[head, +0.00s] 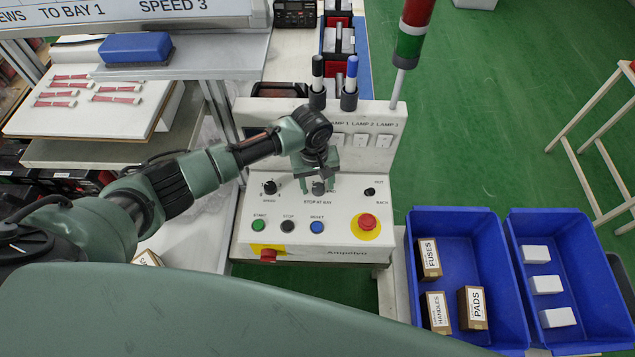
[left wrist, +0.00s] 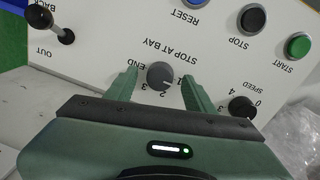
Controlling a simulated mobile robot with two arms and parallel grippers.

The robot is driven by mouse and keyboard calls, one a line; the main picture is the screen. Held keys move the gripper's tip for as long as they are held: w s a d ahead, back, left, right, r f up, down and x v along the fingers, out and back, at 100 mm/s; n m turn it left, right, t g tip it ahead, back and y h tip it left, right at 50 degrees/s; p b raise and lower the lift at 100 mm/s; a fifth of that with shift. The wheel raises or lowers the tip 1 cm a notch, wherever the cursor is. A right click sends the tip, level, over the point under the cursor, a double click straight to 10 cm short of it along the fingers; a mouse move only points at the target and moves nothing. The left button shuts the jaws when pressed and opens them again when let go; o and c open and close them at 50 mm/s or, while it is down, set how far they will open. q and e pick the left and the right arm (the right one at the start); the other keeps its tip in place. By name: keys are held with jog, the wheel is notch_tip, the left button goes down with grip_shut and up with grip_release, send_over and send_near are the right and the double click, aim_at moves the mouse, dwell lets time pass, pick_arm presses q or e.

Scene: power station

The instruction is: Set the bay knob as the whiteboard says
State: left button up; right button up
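The bay knob (head: 318,188), labelled STOP AT BAY, is a grey round knob on the white control panel (head: 340,254). In the left wrist view the knob (left wrist: 160,75) has the marks 1, 2, 3 and END around it; I cannot tell for sure which mark it points at. My left gripper (head: 318,176) is above the knob. In the left wrist view its open fingers (left wrist: 160,78) are on either side of the knob, with gaps showing. The whiteboard (head: 120,12) is cut off; its visible words read "EWS TO BAY 1 SPEED 3". My right gripper is out of view.
The panel also has a speed knob (head: 270,187), an out/back lever (head: 369,191), start, stop and reset buttons, and a red emergency button (head: 367,221). A striped signal lamp (head: 411,35) rises behind. Blue bins (head: 462,225) with boxes stand at right.

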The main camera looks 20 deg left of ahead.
aim_at(316, 187)
pick_arm(q)
jog(key=shift+r, duration=0.1)
jog(key=r, duration=0.2)
jog(key=r+b, duration=0.1)
jog(key=r, duration=0.2)
jog(key=r+b, duration=0.1)
jog(key=r, duration=0.1)
jog(key=shift+s+a+r, duration=0.1)
jog(key=shift+a+r, duration=0.15)
jog(key=shift+r, duration=0.05)
jog(key=shift+s, duration=0.1)
